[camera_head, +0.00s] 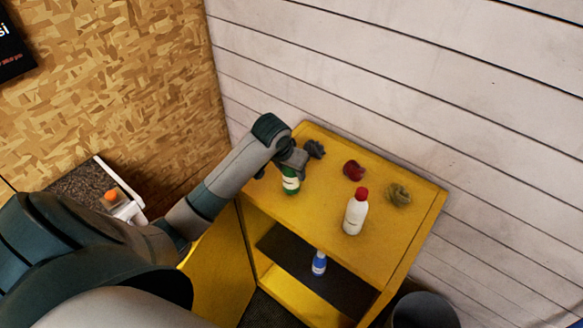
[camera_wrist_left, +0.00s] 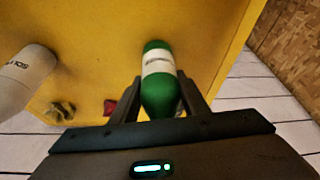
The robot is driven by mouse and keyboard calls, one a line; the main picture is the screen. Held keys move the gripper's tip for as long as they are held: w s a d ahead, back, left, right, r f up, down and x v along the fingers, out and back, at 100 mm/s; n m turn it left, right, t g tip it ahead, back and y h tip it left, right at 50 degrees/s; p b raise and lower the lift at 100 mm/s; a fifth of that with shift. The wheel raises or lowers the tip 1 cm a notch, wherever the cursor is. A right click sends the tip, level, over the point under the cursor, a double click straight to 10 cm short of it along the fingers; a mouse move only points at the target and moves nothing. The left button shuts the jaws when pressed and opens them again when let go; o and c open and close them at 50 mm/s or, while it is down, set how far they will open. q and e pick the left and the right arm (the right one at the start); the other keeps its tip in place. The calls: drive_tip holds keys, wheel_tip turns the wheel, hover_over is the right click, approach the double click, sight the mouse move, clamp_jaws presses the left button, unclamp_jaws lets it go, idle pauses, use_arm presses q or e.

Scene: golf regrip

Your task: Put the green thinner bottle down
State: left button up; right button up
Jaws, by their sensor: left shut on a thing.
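The green thinner bottle (camera_head: 291,181) with a white label is at the left side of the yellow cabinet top (camera_head: 395,235). My left gripper (camera_head: 285,168) is shut on it, and the wrist hides its upper part in the head view. In the left wrist view the green bottle (camera_wrist_left: 160,85) sits between the two fingers (camera_wrist_left: 160,95), over the yellow surface. I cannot tell whether its base touches the top. My right gripper is not in view.
A white bottle with a red cap (camera_head: 355,212) stands to the right. A dark crumpled rag (camera_head: 314,149), a red one (camera_head: 353,170) and an olive one (camera_head: 398,194) lie behind. A blue bottle (camera_head: 319,263) stands on the shelf below. The cabinet door (camera_head: 222,268) is open.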

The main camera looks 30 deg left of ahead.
sight(287, 170)
use_arm(q)
drive_tip(key=shift+f, duration=0.15)
drive_tip(key=o, duration=1.1)
drive_tip(key=shift+b+v, duration=0.4)
drive_tip(key=shift+v, duration=0.4)
drive_tip(key=b+v, duration=0.2)
drive_tip(key=v, duration=0.3)
drive_tip(key=shift+r, duration=0.25)
drive_tip(key=shift+v, duration=2.6)
drive_tip(key=shift+f, duration=0.1)
